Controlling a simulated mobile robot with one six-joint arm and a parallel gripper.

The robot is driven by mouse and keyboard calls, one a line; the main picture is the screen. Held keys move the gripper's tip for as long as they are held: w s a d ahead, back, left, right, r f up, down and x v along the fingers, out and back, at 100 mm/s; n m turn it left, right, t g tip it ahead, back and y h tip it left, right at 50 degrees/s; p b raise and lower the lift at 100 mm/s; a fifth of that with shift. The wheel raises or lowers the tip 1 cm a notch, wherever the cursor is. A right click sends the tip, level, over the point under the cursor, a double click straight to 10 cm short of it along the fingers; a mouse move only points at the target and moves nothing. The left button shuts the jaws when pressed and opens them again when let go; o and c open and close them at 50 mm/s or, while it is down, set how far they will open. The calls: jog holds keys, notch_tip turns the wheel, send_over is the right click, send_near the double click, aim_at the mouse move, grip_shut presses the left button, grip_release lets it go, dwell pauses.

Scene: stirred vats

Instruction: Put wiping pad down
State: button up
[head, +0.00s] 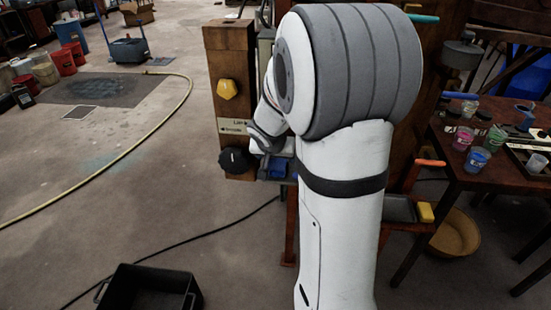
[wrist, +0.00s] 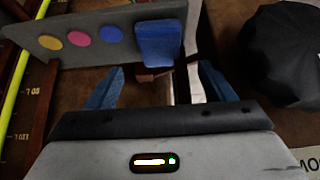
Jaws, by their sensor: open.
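A blue block that looks like the wiping pad (wrist: 158,42) is in the wrist view, against a grey plate (wrist: 58,44) with yellow, pink and blue dots. It lies just beyond and between the blue fingertips of my gripper (wrist: 161,70). The fingers are spread apart, with a visible gap on each side of the block, so neither side is gripped. A small reddish-brown piece (wrist: 152,74) shows under the block. In the head view my arm hides most of the gripper and the pad; a blue patch (head: 277,168) shows beside the post, and I cannot tell which part it is.
A black knob (head: 235,160) sits on the wooden post (head: 229,60), below a yellow knob (head: 227,89); the black knob is close right of my gripper in the wrist view (wrist: 282,55). A table with cups (head: 478,157) stands right. A black bin (head: 148,290) is on the floor.

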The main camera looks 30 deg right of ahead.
jog(key=s+a+r+n+g+y, duration=0.1)
jog(key=s+a+r+n, duration=0.2)
jog(key=s+a, duration=0.4)
jog(key=s+a+r+n+g+y, duration=0.2)
jog(key=s+a, duration=0.5)
jog(key=s, duration=0.8)
jog(key=shift+s+r+n+y, duration=0.35)
jog(key=shift+r+n, duration=0.3)
jog(key=shift+n, duration=0.25)
jog(key=shift+a, duration=0.1)
